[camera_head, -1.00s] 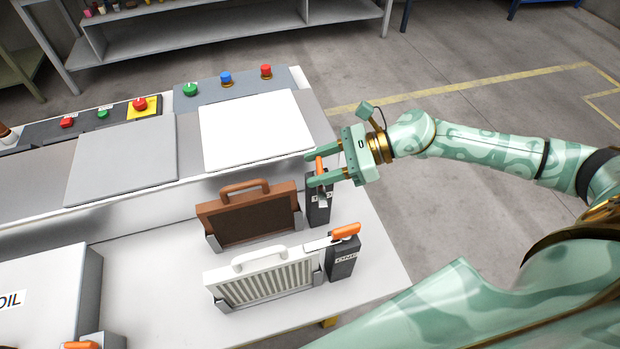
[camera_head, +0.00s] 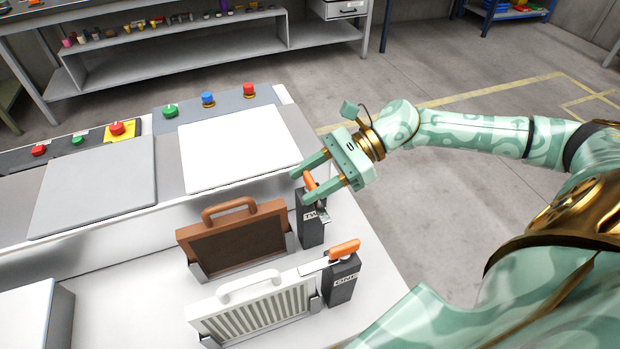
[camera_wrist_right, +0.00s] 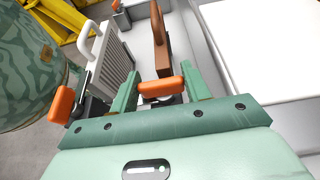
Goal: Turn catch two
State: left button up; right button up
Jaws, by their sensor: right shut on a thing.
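Catch two (camera_head: 311,228) is a black block labelled TWO, with an orange handle (camera_head: 309,181), at the right end of the brown framed panel (camera_head: 232,240). My right gripper (camera_head: 309,192) is shut on this handle, with one finger on each side. The right wrist view shows the orange handle (camera_wrist_right: 160,87) between the fingers, in line with the brown panel (camera_wrist_right: 160,45). In the head view the handle stands up at a slant; the fingers hide part of it. My left gripper is not in view.
Catch one (camera_head: 341,285), with its orange handle (camera_head: 344,248) lying over, stands close in front, beside the white ribbed panel (camera_head: 255,306). A white plate (camera_head: 238,148) and a grey plate (camera_head: 95,185) lie behind. Coloured buttons line the console's back. Open floor lies right.

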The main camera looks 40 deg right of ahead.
jog(key=o, duration=1.4)
jog(key=p+v, duration=0.4)
jog(key=v, duration=1.2)
jog(key=shift+d+r+p, duration=0.1)
jog(key=shift+p, duration=0.25)
